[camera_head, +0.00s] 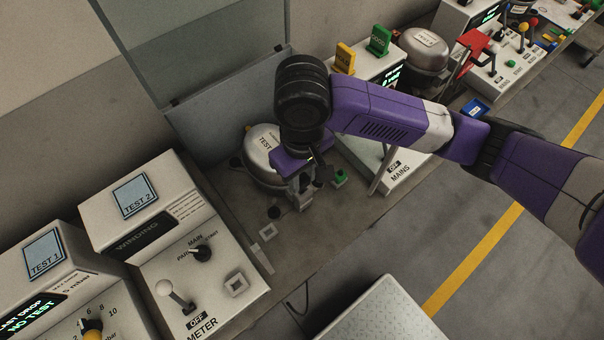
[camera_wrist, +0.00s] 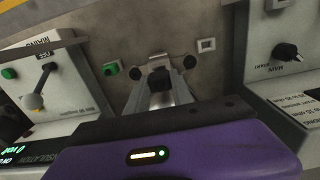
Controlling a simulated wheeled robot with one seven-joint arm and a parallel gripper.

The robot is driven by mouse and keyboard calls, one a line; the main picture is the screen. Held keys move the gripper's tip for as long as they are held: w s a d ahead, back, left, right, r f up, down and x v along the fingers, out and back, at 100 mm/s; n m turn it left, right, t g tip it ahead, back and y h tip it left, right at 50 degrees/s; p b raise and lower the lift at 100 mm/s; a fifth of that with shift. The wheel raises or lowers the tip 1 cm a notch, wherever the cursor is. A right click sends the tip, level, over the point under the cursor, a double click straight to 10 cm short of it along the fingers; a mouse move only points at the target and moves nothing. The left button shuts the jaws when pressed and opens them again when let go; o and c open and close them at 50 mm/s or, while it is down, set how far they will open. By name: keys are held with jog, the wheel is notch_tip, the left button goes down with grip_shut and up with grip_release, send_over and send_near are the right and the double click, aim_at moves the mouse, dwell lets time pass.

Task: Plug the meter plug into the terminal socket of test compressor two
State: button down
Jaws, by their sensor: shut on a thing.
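Test compressor two is probably the silver domed compressor (camera_head: 262,150) marked "TEST" on the bench in the head view; my wrist hides its right side. I cannot make out its terminal socket. My gripper (camera_head: 302,196) points down just right of and in front of the dome, low over the bench. In the wrist view my gripper (camera_wrist: 160,88) is shut on a small dark thing (camera_wrist: 158,76), apparently the meter plug; its shape is mostly hidden by the fingers.
The TEST 2 winding meter (camera_head: 150,235) stands at the left, with a lever and knob. A MAINS box (camera_head: 402,172) stands to the right. A white square frame (camera_head: 268,230) and a green piece (camera_head: 340,178) are on the bench. A clear panel (camera_head: 200,45) rises behind.

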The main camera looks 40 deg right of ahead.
aim_at(302, 176)
jog(key=shift+f+b, duration=0.85)
jog(key=shift+f, duration=0.35)
jog(key=c, duration=1)
grip_release()
jog(key=shift+c, duration=0.2)
notch_tip(302, 176, up, 8)
jog(key=shift+f+p, duration=0.1)
jog(key=shift+p, duration=0.4)
